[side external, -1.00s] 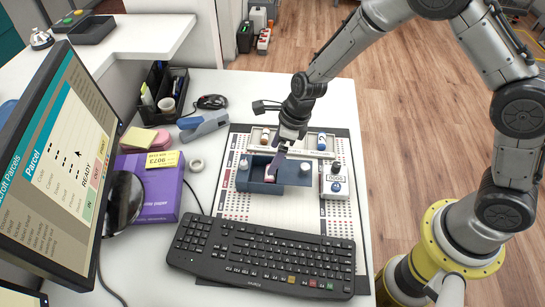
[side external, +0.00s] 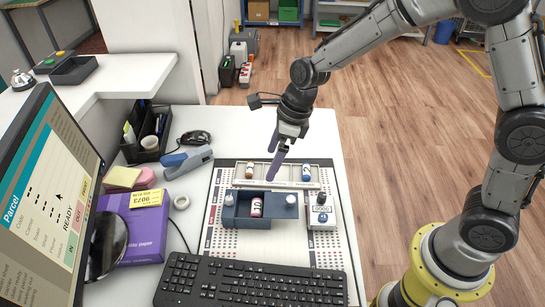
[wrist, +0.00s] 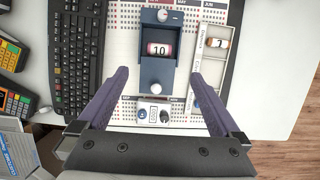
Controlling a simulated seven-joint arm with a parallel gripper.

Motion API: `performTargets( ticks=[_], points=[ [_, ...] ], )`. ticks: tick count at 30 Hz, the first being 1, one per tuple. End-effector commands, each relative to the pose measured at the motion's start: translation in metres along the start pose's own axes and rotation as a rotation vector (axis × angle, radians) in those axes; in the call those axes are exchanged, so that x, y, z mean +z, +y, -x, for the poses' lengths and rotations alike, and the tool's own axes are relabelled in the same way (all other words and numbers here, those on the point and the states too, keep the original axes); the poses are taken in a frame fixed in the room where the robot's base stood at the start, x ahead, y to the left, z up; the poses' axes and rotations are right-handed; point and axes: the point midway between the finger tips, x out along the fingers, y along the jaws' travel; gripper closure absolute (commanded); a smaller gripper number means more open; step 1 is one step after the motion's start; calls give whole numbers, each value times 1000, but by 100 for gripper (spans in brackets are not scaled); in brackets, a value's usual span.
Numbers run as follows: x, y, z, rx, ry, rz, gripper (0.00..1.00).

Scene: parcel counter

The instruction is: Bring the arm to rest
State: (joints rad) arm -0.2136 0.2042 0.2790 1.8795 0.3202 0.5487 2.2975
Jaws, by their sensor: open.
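My gripper (side external: 273,178) hangs above the counter over the blue box, with its fingers pointing down. In the wrist view my gripper (wrist: 158,76) has its two fingers wide apart with nothing between them. The dark blue box (side external: 233,222) sits on the printed mat below. A red-and-white vial (side external: 256,207) is inside the box, apart from the fingers; its label reads 10 in the wrist view (wrist: 159,49).
Behind the box, a pale tray (side external: 277,184) holds an orange vial (side external: 249,171) and a blue vial (side external: 306,173). A numbered device (side external: 322,214) stands right of the box. The keyboard (side external: 250,283), monitor (side external: 42,190), purple box (side external: 147,227) and stapler (side external: 187,160) surround the mat.

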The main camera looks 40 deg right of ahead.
Motion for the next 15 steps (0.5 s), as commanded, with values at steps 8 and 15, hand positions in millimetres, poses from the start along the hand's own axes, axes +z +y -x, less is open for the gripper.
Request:
performTargets(
  ticks=[8,15],
  points=[
    [0,-2,2,-4,-4,-4,0],
    [6,-17,78,-112,-131,-12,0]
  ],
)
